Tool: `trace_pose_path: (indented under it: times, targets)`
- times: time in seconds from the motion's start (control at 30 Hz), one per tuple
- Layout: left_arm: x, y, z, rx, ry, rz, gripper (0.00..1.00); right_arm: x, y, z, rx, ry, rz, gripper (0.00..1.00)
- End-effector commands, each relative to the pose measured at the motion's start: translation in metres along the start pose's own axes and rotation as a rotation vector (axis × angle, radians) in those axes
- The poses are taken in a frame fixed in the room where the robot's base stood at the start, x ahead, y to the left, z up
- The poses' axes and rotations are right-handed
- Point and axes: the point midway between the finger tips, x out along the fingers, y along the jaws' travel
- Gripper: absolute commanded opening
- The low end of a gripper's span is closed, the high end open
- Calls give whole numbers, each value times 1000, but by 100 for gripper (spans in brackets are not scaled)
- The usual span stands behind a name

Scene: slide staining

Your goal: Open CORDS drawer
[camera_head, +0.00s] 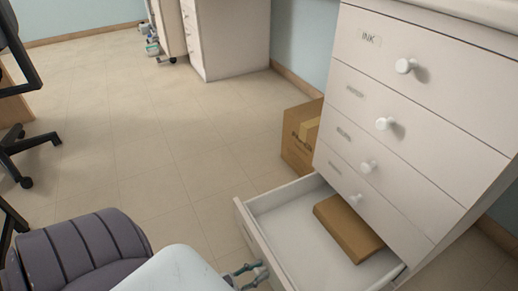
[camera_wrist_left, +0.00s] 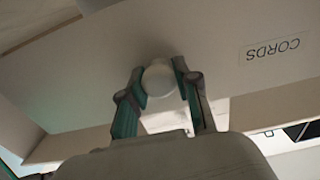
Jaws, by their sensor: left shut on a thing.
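The CORDS drawer (camera_head: 296,255) is the bottom drawer of the white cabinet and is pulled well out in the head view. A brown flat box (camera_head: 347,230) lies inside it. My left gripper (camera_head: 250,274) is at the drawer's front, low in the head view. In the left wrist view, the drawer front (camera_wrist_left: 225,60) carries the label CORDS, upside down. There my left gripper (camera_wrist_left: 158,82) is shut on the round white knob (camera_wrist_left: 158,84), one finger on each side. My right gripper is not in view.
Closed drawers with white knobs, the top one labelled INK (camera_head: 372,38), are above the open drawer. A cardboard box (camera_head: 297,140) stands on the floor beside the cabinet. A black wheeled chair (camera_head: 22,150) is at the left. The tiled floor (camera_head: 150,130) between is clear.

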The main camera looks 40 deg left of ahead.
Motion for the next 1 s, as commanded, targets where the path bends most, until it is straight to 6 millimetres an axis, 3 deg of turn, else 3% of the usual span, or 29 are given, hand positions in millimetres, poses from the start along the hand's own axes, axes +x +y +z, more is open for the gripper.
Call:
trace_pose_path:
  times: [0.1,0.13,0.27,0.67,1.0]
  targets:
    - [0,0,0,-1,0,0,0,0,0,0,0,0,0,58]
    - [0,0,0,-1,0,0,34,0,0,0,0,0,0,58]
    - [0,0,0,-1,-1,0,56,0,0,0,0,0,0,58]
    - [-6,0,1,0,-3,0,57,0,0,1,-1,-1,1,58]
    - [-72,0,1,-1,-6,0,57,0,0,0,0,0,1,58]
